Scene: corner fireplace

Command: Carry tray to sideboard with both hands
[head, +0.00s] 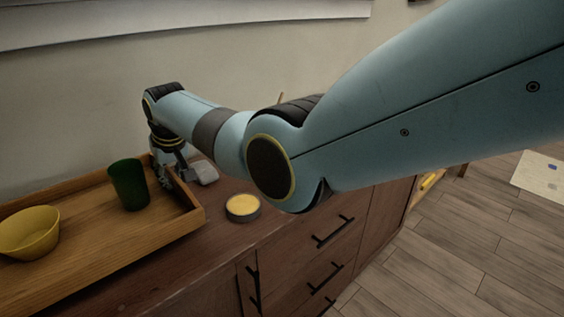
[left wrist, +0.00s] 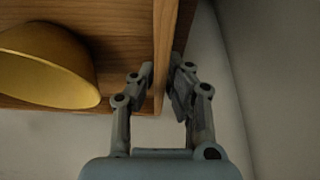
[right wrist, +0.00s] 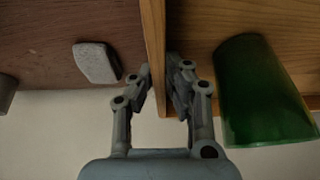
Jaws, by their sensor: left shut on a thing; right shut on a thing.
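The wooden tray (head: 150,243) is at the left of the head view, over the dark wood sideboard (head: 222,262); I cannot tell whether it fully rests there. It carries a yellow bowl (head: 30,232) and an upright green cup (head: 128,184). My right gripper (head: 164,176) is at the tray's right end wall. In the right wrist view, the right gripper (right wrist: 158,82) is shut on that wall, beside the cup (right wrist: 260,90). In the left wrist view, my left gripper (left wrist: 163,82) is shut on the opposite wall, near the bowl (left wrist: 45,65). The head view does not show the left gripper.
A grey block (head: 205,172) and a round tin with a yellow top (head: 243,207) sit on the sideboard just right of the tray. A wall stands behind. My right arm covers much of the upper right. Open plank floor (head: 450,245) lies right of the sideboard.

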